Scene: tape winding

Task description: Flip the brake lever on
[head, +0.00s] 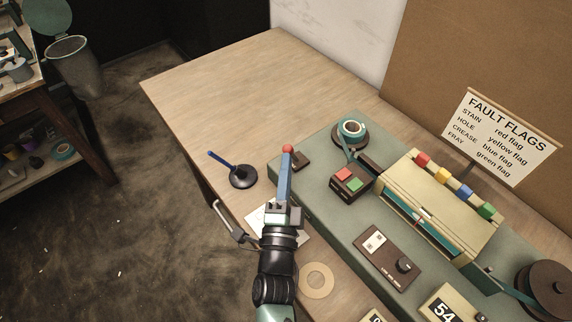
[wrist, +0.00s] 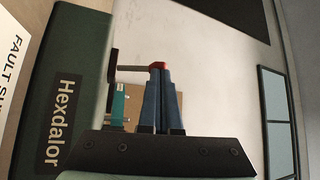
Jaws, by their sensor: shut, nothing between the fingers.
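The brake lever, a rod with a red knob (head: 288,149) on a small dark base (head: 301,161), stands at the near left corner of the green machine (head: 310,185). In the wrist view its rod (wrist: 133,68) runs sideways from a dark mount to the red knob (wrist: 159,65). My gripper (head: 287,156) is shut, its blue fingers pressed together and holding nothing. Its fingertips overlap the knob in both views; I cannot tell whether they touch it. In the wrist view the fingertips (wrist: 160,72) hide part of the knob.
A red and green button box (head: 352,181) and a tape reel (head: 352,130) stand right of the lever. A black-based pen stand (head: 243,177) is to the left. A tape ring (head: 317,280) lies near my arm. The table's far left (head: 240,85) is clear.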

